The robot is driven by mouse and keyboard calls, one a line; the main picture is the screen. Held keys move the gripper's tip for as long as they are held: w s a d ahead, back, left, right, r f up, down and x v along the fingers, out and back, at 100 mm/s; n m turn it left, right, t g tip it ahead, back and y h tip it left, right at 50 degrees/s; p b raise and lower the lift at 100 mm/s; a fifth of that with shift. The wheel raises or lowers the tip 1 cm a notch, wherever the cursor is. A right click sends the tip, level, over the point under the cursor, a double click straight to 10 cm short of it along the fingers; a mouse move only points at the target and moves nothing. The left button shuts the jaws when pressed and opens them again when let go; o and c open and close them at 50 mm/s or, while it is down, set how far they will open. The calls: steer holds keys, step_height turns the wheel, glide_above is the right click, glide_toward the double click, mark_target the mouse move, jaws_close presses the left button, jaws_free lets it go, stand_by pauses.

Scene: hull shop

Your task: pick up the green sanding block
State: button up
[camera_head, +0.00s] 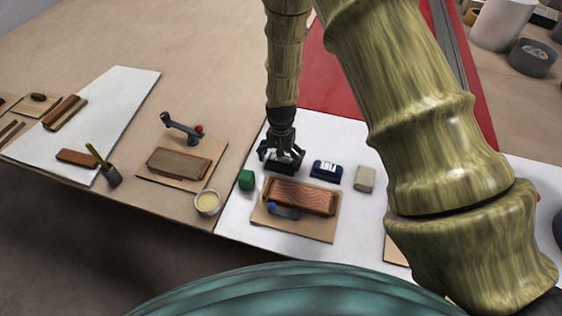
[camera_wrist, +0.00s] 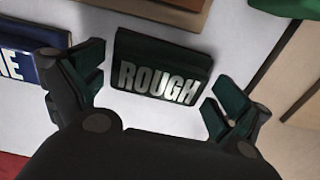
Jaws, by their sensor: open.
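The green sanding block (camera_wrist: 158,66) is a dark green block with the word ROUGH on it, lying on a white surface. My gripper (camera_wrist: 157,82) is open, with one fingertip on each side of the block and a visible gap at both sides. In the head view my gripper (camera_head: 282,154) points down over the block, which is largely hidden beneath the fingers. I cannot tell how far the fingertips are above the surface.
A blue labelled block (camera_head: 326,172) lies close on the right, with a beige block (camera_head: 365,179) beyond it. A reddish-brown wooden piece (camera_head: 300,196) on a tan board lies in front.

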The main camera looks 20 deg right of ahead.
mark_target(281, 159)
steer(key=shift+s+r, duration=0.25)
steer(key=shift+c, duration=0.6)
steer(key=shift+w+f, duration=0.1)
steer(key=c, duration=0.9)
steer(key=shift+r+b, duration=1.2)
steer(key=shift+r, duration=3.9)
